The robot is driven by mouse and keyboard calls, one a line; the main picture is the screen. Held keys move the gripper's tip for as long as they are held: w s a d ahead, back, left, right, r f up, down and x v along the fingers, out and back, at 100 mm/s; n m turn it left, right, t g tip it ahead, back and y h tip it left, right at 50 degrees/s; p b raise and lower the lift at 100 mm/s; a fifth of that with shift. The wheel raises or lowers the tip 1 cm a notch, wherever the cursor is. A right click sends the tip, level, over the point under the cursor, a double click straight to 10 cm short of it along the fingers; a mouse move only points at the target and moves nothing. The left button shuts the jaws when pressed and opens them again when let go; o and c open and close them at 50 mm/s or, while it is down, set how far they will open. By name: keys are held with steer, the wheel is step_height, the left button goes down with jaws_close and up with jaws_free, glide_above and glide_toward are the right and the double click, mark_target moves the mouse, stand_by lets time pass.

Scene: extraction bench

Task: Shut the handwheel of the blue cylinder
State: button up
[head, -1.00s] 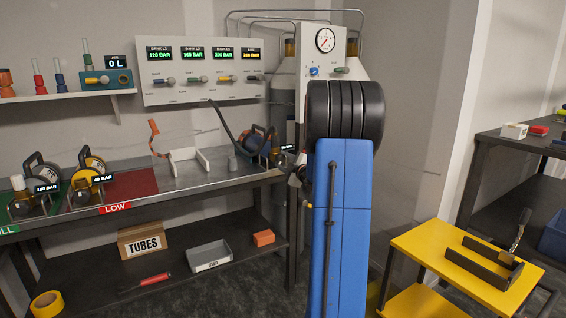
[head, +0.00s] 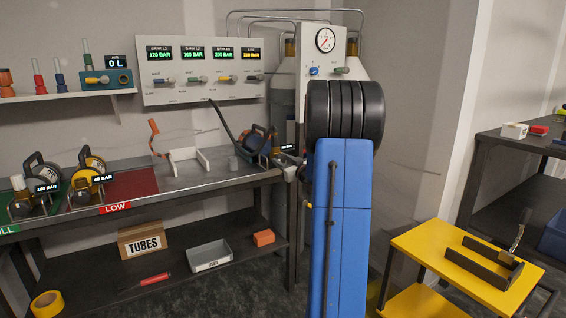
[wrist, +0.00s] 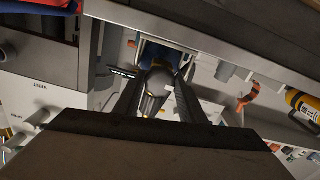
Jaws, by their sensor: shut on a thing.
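The blue cylinder (head: 258,142) lies in a holder at the right end of the bench, with a small readout beside it. In the wrist view, part of a blue body (wrist: 158,54) shows beyond the fingers. My gripper (wrist: 160,82) has its two dark fingers on either side of a grey and black rounded piece (wrist: 157,94), which looks like the cylinder's handwheel. It is shut on this piece. In the head view, my gripper (head: 286,171) is at the cylinder's right end, and my arm hides much of the contact.
A white bracket (head: 188,163) and an orange strap are left of the blue cylinder. The panel (head: 203,70) hangs behind. A yellow cart (head: 433,252) stands at the right.

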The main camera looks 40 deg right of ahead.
steer(key=m, duration=0.4)
steer(key=shift+f+m, duration=0.15)
steer(key=shift+m, duration=0.25)
steer(key=m, duration=0.4)
steer(key=shift+m, duration=0.3)
steer(key=m, duration=0.4)
steer(key=shift+a+m, duration=0.1)
steer(key=shift+m, duration=2)
steer(key=o, duration=1)
steer(key=shift+o, duration=0.2)
steer(key=shift+s, duration=0.1)
